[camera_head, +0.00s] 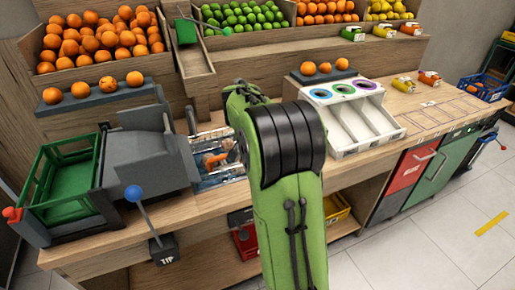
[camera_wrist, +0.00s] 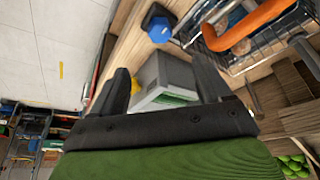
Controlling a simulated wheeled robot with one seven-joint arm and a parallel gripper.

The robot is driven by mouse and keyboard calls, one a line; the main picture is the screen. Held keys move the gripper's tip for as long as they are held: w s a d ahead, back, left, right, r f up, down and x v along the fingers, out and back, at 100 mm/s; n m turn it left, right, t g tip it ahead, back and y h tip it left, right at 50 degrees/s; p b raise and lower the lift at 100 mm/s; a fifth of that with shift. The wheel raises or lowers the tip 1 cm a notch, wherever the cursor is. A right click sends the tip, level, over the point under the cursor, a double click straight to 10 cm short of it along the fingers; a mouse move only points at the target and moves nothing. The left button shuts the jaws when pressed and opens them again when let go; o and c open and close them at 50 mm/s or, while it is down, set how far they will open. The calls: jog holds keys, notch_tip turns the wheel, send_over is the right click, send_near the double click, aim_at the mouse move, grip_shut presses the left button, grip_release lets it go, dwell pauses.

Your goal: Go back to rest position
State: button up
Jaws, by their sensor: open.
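My gripper (camera_wrist: 165,84) shows in the wrist view with its two dark fingers wide apart and nothing between them. A grey and white box-like thing (camera_wrist: 163,78) lies beyond the fingers, apart from them as far as I can tell. In the head view my green arm stands up through the middle of the picture, and its bulk hides the gripper. The grey juicer station (camera_head: 150,150) with a green crate (camera_head: 65,185) stands on the wooden counter to the left of my arm.
A blue-knobbed lever (camera_head: 134,193) sticks out at the counter's front left. A wire-sided tray (camera_head: 215,158) is close left of my arm. A white sorting unit (camera_head: 350,115) stands to the right. Fruit bins line the back.

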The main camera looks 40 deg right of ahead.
jog(key=s+a+r+n+t+y, duration=0.1)
jog(key=s+a+r+n, duration=0.25)
jog(key=a, duration=0.35)
jog(key=s+a+r+n+t, duration=0.1)
jog(key=s+a+r+n, duration=0.1)
jog(key=s+a+r, duration=0.4)
jog(key=s+a+f+n+t+y+p, duration=0.1)
jog(key=s+a+f+n+y, duration=0.1)
jog(key=s+a+n, duration=0.5)
jog(key=s+a, duration=0.4)
jog(key=s, duration=0.2)
jog(key=shift+a+f+t+y, duration=0.2)
jog(key=shift+f+t+y, duration=0.1)
jog(key=shift+f+y, duration=0.1)
